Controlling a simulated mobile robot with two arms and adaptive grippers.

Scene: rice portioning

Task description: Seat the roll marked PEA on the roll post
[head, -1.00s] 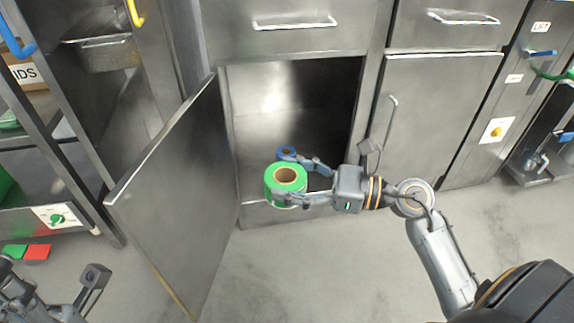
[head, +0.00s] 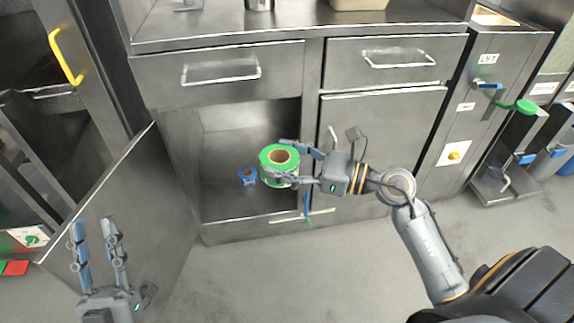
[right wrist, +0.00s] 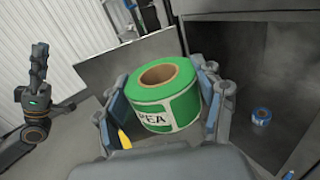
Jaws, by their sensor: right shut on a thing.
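The green roll (head: 280,160) with a brown core is held between the fingers of my right gripper (head: 284,160), in front of the open cabinet. In the right wrist view the roll (right wrist: 160,95) sits upright between the fingers, and its white label reads PEA. My left gripper (head: 95,222) is at the lower left of the head view, its fingers pointing up, apart and empty. It also shows at the left of the right wrist view (right wrist: 38,62). I cannot make out the roll post in either view.
A small blue roll (head: 247,176) is in the open cabinet (head: 225,205). The cabinet door (head: 125,215) swings out at the left, near my left gripper. A steel counter (head: 300,25) runs above the drawers. The floor (head: 290,275) in front is clear.

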